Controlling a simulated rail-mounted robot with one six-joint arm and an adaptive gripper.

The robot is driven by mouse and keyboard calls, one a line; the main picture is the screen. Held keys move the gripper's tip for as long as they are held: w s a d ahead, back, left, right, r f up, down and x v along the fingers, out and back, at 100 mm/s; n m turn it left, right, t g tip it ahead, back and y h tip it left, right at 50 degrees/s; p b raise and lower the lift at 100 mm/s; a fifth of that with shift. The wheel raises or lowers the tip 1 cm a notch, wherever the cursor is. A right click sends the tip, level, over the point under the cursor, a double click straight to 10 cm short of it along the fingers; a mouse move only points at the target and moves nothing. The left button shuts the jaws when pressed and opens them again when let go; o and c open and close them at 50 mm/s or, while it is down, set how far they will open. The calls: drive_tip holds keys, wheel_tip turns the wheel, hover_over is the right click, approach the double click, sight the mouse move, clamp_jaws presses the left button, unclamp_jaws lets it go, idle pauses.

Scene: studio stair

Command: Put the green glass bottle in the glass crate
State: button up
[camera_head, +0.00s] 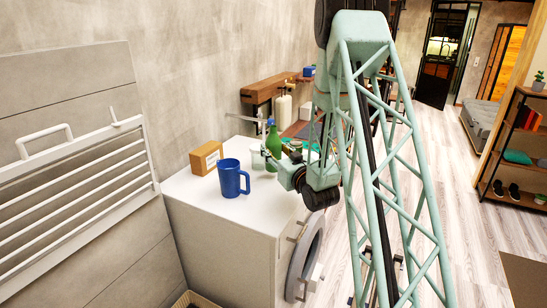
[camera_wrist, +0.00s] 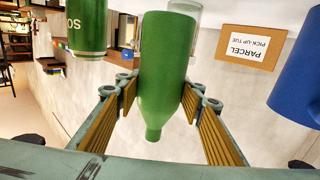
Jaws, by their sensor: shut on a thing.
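The green glass bottle (camera_wrist: 163,70) is between the two yellow-padded fingers of my gripper (camera_wrist: 160,90) in the wrist view, its neck toward the bottom of that upside-down picture. My gripper is shut on it. In the head view the bottle (camera_head: 272,137) looks upright above the back of the white washing machine top; whether its base touches the top cannot be told. My gripper there is partly hidden by my wrist. I cannot make out the glass crate in either view.
A blue mug (camera_head: 231,178) and a cardboard parcel box (camera_head: 206,158) stand on the washing machine (camera_head: 220,215). A green can (camera_wrist: 86,25) and a clear glass (camera_wrist: 186,8) are close to the bottle in the wrist view. A wooden shelf (camera_head: 270,86) is on the wall behind.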

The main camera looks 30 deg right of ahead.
drive_tip(key=shift+f, duration=1.7)
drive_tip(key=shift+f, duration=0.15)
drive_tip(key=o, duration=1)
drive_tip(key=s, duration=0.4)
drive_tip(key=s+b, duration=0.1)
drive_tip(key=s, duration=0.7)
drive_tip(key=shift+a, duration=0.4)
drive_tip(key=shift+w+a+r, duration=0.1)
drive_tip(key=shift+r, duration=0.1)
